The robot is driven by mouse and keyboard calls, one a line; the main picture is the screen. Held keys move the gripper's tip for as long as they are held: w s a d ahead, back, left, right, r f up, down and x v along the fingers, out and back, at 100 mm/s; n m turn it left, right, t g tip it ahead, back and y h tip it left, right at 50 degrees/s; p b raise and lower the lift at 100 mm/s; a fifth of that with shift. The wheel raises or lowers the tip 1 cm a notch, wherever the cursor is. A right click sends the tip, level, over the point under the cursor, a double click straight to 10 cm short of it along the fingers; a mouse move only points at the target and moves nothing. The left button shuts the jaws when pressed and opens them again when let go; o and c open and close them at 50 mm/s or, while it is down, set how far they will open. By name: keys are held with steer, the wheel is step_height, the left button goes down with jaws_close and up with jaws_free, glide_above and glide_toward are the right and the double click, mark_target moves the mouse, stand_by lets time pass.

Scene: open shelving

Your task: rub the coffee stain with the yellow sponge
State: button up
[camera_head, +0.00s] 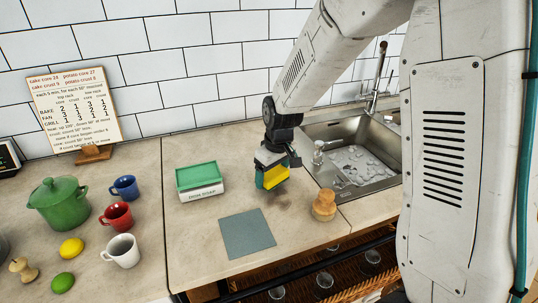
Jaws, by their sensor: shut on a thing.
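The yellow sponge (273,176) is held in my gripper (268,172) over the counter, to the right of the green-topped box and above the grey-blue cloth. My gripper is shut on it. A faint dark patch (276,193) shows on the counter just below the sponge; it may be the coffee stain, partly hidden by the sponge. I cannot tell whether the sponge touches the counter.
A green-topped white box (202,192) is on the left, a grey-blue cloth (246,234) in front, and a wooden brush (324,206) on the right. The sink (352,158) is behind right. Mugs (117,216), a green pot (58,205) and fruit stand far left.

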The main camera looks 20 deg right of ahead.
steer(key=shift+r, duration=2.95)
steer(key=shift+a, duration=0.15)
